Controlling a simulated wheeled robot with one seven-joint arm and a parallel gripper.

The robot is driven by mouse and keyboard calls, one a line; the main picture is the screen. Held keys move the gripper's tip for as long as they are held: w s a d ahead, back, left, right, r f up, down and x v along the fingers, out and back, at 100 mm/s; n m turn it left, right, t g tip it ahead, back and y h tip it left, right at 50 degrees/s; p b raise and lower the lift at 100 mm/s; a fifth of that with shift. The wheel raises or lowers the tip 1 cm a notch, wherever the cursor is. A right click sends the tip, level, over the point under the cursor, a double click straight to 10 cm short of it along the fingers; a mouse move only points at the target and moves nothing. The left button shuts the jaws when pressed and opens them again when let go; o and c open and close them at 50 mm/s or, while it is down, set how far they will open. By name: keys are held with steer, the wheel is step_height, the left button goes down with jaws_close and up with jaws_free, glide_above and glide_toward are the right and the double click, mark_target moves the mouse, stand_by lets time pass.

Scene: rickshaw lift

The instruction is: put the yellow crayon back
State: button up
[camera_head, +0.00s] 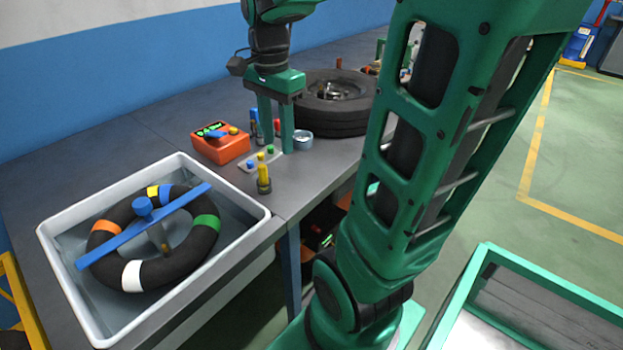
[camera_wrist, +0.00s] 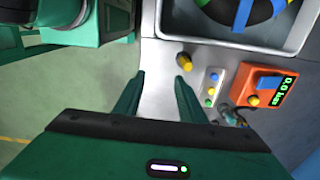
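The yellow crayon (camera_head: 262,172) stands about upright on the grey workbench, near its front edge, with a dark ring or cup around its lower end. It also shows in the wrist view (camera_wrist: 185,59), just beyond the right fingertip. My gripper (camera_head: 277,146) points down over the bench behind the crayon. Its two fingers (camera_wrist: 158,76) are apart, with only bare bench between them. The gripper is not touching the crayon as far as I see. Dark stands with blue and red tops (camera_head: 277,126) are partly hidden behind the fingers.
A small plate (camera_head: 248,167) with several coloured caps lies beside the crayon. An orange gauge box (camera_head: 222,148) is left of it. A white tub (camera_head: 52,250) with a striped tyre stands front left. A small round tin (camera_head: 303,140) and a large tyre (camera_head: 335,122) stand behind right.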

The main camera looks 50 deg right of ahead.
steer(key=s+f+n, duration=0.3)
steer(key=s+n, duration=0.3)
steer(key=s, duration=0.1)
steer(key=s+f+n, duration=0.4)
steer(key=s+n, duration=0.1)
steer(key=s, duration=0.2)
steer(key=shift+s+a+n, duration=0.2)
steer(key=shift+a+n, duration=0.2)
